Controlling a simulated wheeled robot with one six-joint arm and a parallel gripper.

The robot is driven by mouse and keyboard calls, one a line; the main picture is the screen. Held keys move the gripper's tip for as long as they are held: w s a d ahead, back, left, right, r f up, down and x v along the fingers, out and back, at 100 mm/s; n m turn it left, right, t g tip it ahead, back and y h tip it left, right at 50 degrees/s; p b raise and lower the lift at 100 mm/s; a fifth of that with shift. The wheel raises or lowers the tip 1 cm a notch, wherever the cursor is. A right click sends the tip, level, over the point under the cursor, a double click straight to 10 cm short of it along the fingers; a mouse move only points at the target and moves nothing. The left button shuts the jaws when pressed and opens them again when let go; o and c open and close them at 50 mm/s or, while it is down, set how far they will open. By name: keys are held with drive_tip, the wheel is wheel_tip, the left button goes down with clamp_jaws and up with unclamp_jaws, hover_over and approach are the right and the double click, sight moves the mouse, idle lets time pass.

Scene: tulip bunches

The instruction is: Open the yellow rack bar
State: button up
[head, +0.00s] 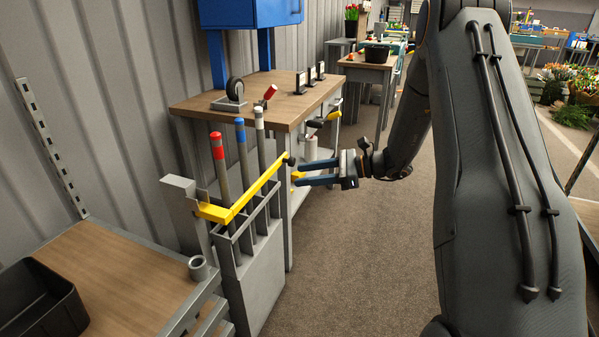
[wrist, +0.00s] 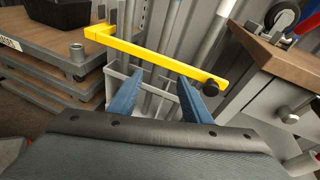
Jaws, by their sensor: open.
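The yellow rack bar (head: 246,198) lies across the front of a grey rack (head: 255,280), in front of several upright poles with coloured tips. Its bracket end is at the left, and a black knob (head: 290,159) sits at its far right end. My gripper (head: 302,173) is open and empty, its two blue fingers pointing left near the knob end. In the wrist view the bar (wrist: 160,57) crosses beyond the fingertips, with the knob (wrist: 211,87) just beyond the right finger. I cannot tell whether a finger touches the bar.
A wooden workbench (head: 245,92) with a caster and small tools stands right behind the rack. A low wooden cart (head: 120,290) with a black bin (head: 38,302) is at the left. The carpet floor to the right of the rack is clear.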

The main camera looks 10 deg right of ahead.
sight(294, 161)
drive_tip(key=w+d+f+m+t+b, duration=0.25)
drive_tip(key=w+d+m+t, duration=0.2)
drive_tip(key=w+d, duration=0.25)
drive_tip(key=shift+n+y, duration=0.25)
drive_tip(key=shift+y, duration=0.05)
drive_tip(key=shift+p+x, duration=0.35)
drive_tip(key=shift+x, duration=3.55)
drive_tip(key=shift+s+a, duration=0.1)
drive_tip(key=shift+s, duration=0.1)
